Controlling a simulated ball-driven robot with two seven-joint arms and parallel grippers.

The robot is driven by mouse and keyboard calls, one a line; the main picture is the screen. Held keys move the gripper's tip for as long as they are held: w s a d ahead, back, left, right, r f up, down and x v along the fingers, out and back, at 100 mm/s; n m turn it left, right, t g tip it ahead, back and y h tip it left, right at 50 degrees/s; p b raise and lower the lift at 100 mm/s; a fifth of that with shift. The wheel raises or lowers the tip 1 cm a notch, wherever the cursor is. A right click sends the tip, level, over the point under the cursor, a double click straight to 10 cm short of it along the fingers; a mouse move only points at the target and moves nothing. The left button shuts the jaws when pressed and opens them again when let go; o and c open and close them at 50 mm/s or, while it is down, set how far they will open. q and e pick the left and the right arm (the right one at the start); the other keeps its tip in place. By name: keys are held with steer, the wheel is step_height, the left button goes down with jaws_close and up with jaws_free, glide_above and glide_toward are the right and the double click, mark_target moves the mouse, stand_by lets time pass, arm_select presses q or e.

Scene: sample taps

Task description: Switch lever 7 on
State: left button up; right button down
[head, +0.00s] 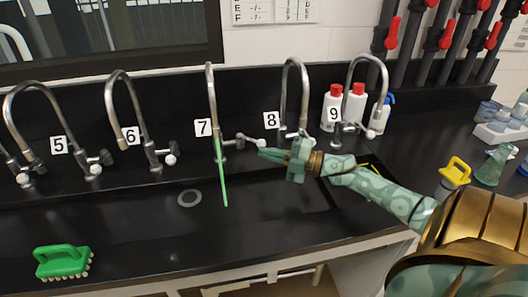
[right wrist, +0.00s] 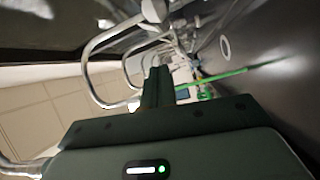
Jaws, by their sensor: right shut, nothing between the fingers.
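Tap 7 (head: 211,100) is a tall metal gooseneck at the back of the black sink, beside a white label "7" (head: 203,128). Its lever (head: 245,141) points right and ends in a white knob (head: 261,143). A thin green strip (head: 223,180) runs down below tap 7 over the basin; it also shows in the right wrist view (right wrist: 225,73). My right gripper (head: 262,152) is shut and empty, its tips just below the knob; I cannot tell whether they touch it. The shut fingers show in the right wrist view (right wrist: 157,88). My left gripper is out of view.
Tap 6 (head: 125,90) stands to the left and tap 8 (head: 290,80) to the right, close behind my right gripper. Tap 9 (head: 360,75) and bottles (head: 333,108) are farther right. A green brush (head: 62,262) lies front left. The middle basin is clear.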

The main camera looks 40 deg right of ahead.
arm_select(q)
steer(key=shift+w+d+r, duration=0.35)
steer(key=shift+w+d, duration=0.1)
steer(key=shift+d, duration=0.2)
arm_select(e)
steer(key=s+d+f, duration=0.1)
steer(key=s+d, duration=0.4)
steer(key=d, duration=0.1)
steer(key=shift+f, duration=0.15)
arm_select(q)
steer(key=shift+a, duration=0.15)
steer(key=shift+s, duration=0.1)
